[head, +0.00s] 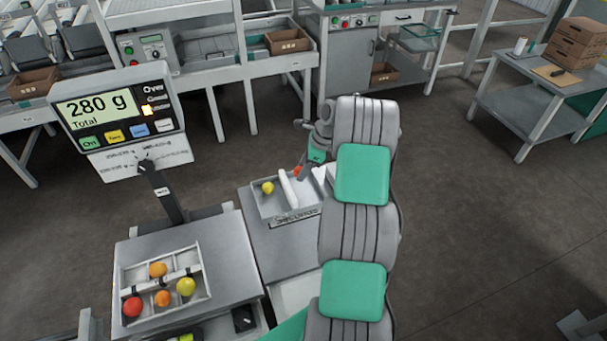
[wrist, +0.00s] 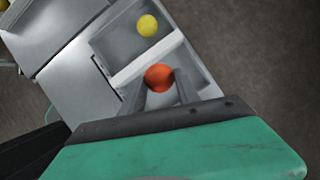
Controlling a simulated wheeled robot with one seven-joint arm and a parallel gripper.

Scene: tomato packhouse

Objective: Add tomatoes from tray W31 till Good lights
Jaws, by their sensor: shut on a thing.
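My gripper (wrist: 163,92) is shut on a red-orange tomato (wrist: 159,77), which also shows small in the head view (head: 297,170). It holds the tomato over the right part of a grey tray (head: 262,204), beside a white divider; a yellow tomato (head: 268,187) lies left of the divider. The tray's front label seems to read "Seconds". A divided tray (head: 207,284) on the left platform holds a red, two orange and a yellow-green tomato. The scale display (head: 97,106) reads 280 g Total, with an amber light lit near the lowest label. I cannot read W31 anywhere.
The display post (head: 165,192) stands behind the divided tray. My arm covers the area right of the grey tray. Benches with brown crates (head: 287,41) stand behind, and a side table (head: 540,85) with cartons stands at the right. Floor between is clear.

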